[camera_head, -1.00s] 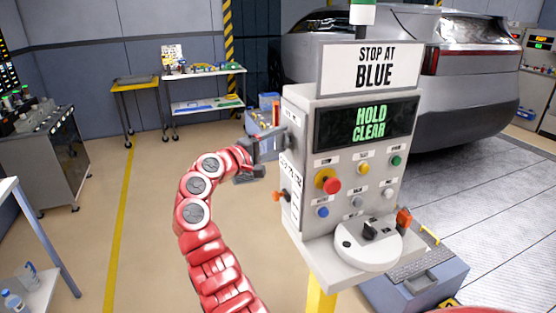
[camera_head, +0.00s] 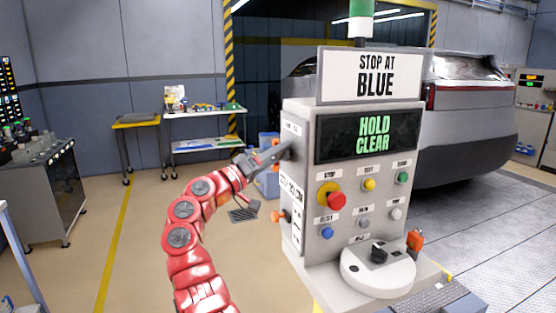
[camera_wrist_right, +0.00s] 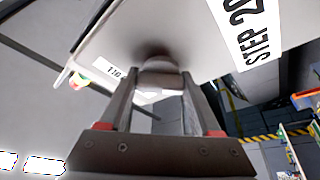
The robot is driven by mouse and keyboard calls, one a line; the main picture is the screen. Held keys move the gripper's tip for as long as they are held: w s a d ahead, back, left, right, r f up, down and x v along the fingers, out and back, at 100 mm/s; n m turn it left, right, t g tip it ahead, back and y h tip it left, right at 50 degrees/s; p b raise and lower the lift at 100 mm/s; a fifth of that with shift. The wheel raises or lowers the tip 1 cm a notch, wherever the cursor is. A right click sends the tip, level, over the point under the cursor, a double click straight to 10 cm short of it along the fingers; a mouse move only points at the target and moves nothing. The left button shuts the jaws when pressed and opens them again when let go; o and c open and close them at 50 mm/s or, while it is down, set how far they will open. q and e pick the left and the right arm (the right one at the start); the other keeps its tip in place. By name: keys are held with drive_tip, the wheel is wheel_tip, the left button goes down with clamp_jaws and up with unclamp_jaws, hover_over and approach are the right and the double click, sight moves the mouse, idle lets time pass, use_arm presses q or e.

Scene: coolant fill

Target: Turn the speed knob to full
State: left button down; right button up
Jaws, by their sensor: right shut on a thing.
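The grey control console (camera_head: 310,185) stands upright in the head view. My right gripper (camera_head: 277,154) reaches its left side wall from the left. In the right wrist view the two fingers of my right gripper (camera_wrist_right: 161,92) are shut on a rounded grey knob (camera_wrist_right: 162,70) on that wall, with a small, partly hidden label beside it. I cannot read it as the speed knob. The console's screen (camera_head: 367,134) reads HOLD CLEAR, and the sign (camera_head: 375,75) above reads STOP AT BLUE. My left gripper is not in view.
An orange knob (camera_head: 279,217) sticks out lower on the same side wall. A round plate (camera_head: 372,278) with a dark knob (camera_head: 378,252) sits on the console's front shelf. A silver car (camera_head: 468,125) stands behind. Open floor lies left of the console.

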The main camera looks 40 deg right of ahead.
drive_tip(key=shift+f, duration=0.1)
idle(0.3)
drive_tip(key=o, duration=1.4)
drive_tip(key=b+v, duration=0.2)
drive_tip(key=v, duration=1.5)
drive_tip(key=shift+w+a, duration=0.1)
drive_tip(key=shift+a, duration=0.15)
